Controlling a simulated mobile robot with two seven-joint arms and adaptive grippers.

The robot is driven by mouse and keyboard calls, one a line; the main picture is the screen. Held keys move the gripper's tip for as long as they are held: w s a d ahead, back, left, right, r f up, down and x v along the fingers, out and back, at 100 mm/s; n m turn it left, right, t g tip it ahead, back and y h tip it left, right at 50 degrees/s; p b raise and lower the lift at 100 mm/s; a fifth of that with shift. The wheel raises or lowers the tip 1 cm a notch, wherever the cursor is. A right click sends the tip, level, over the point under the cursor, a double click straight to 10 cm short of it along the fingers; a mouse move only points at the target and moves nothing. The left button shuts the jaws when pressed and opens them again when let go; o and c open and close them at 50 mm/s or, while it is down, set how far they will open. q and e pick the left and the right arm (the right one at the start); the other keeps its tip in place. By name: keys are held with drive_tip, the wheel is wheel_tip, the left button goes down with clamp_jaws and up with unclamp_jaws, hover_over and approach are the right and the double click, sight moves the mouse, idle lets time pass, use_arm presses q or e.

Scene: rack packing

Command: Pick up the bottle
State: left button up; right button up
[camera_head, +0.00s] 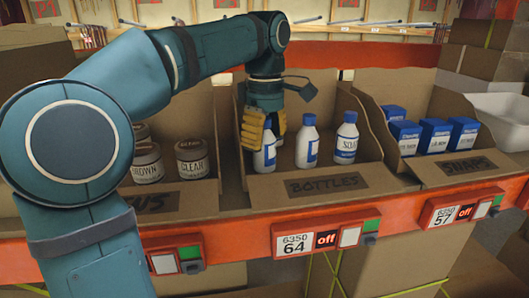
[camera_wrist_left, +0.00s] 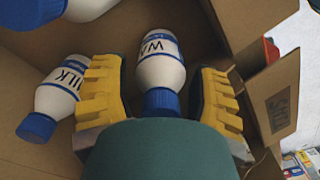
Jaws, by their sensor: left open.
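Three white bottles with blue caps stand in the cardboard bin marked BOTTLES (camera_head: 325,184) in the head view: a left one (camera_head: 264,158), a middle one (camera_head: 307,146) and a right one (camera_head: 346,140) labelled SOAP. My left gripper (camera_head: 265,127) points down at the left bottle, and its yellow fingers hide that bottle's top. In the left wrist view, my left gripper (camera_wrist_left: 168,98) is open, with a bottle lettered WA (camera_wrist_left: 160,68) between its fingers. A bottle labelled MILK (camera_wrist_left: 59,90) is beside the left finger, outside the grip. My right gripper is not in view.
A bin of jars (camera_head: 192,158) adjoins on the left, and a SNAPS bin with blue-white boxes (camera_head: 436,137) on the right. Cardboard bin walls stand close around the gripper. An orange rack rail (camera_head: 240,233) runs along the front. A white tub (camera_head: 500,118) is at far right.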

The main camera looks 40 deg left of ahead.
use_arm(q)
drive_tip(key=shift+f, duration=0.8)
drive_tip(key=shift+c, duration=0.2)
drive_tip(key=c, duration=0.9)
drive_tip(key=shift+r, duration=0.1)
